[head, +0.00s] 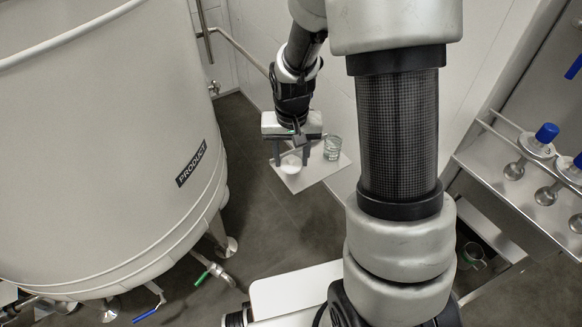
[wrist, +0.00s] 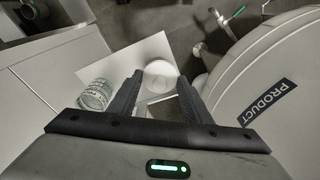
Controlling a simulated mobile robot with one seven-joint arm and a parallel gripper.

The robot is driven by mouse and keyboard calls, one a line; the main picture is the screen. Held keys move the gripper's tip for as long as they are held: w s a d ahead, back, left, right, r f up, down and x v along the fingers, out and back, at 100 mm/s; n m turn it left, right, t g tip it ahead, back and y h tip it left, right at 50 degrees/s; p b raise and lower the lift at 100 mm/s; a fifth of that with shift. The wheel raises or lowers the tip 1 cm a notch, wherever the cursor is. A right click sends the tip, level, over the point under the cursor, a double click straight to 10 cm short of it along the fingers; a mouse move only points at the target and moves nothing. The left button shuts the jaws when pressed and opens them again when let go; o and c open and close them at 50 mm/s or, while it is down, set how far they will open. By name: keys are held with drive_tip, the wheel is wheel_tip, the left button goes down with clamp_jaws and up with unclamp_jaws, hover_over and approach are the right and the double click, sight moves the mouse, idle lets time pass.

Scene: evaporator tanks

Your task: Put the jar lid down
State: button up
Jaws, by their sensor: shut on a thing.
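The jar lid (head: 291,164) is a round white disc between the fingers of my gripper (head: 291,161) in the head view. In the wrist view the white lid (wrist: 160,76) shows between the fingertips of my gripper (wrist: 160,80), which is shut on it. A glass jar (head: 332,147) stands to the right of my gripper in the head view. The jar (wrist: 96,95) is left of the fingers in the wrist view. A white shelf board (head: 318,174) lies below the lid and the jar. I cannot tell whether the lid touches the board.
A large pale tank (head: 110,150) marked PRODUCT fills the left side of the head view. A metal rack (head: 500,195) with blue-topped fittings (head: 537,141) is at the right. A white wall (head: 340,80) stands behind the board.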

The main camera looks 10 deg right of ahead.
sight(291, 163)
drive_tip(key=shift+f, duration=1.75)
drive_tip(key=shift+b, duration=0.3)
drive_tip(key=shift+f, duration=0.15)
drive_tip(key=o, duration=1)
